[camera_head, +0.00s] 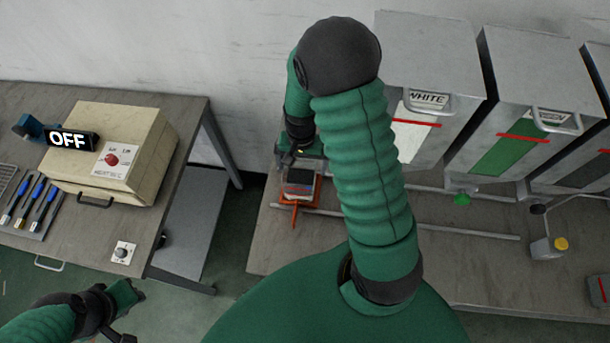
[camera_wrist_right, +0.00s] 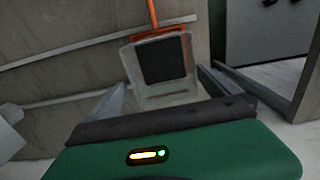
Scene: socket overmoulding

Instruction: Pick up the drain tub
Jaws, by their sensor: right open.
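The drain tub (camera_wrist_right: 180,94), a pale see-through box with a dark square inside and an orange handle, is in the upper middle of the right wrist view. In the head view the drain tub (camera_head: 299,191) sits near the left edge of the right table, partly hidden under my right gripper (camera_head: 302,165). In the wrist view my right gripper (camera_wrist_right: 163,88) is open, its two grey fingers on either side of the tub's near end. I cannot tell whether they touch it. My left gripper (camera_head: 122,318) is low at the left, apart from the tub; its jaws are unclear.
Metal hoppers, one labelled WHITE (camera_head: 428,100), stand at the back of the right table (camera_head: 470,265). A beige heater box (camera_head: 115,150) and screwdrivers (camera_head: 35,203) are on the left table (camera_head: 190,107). A gap separates the tables.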

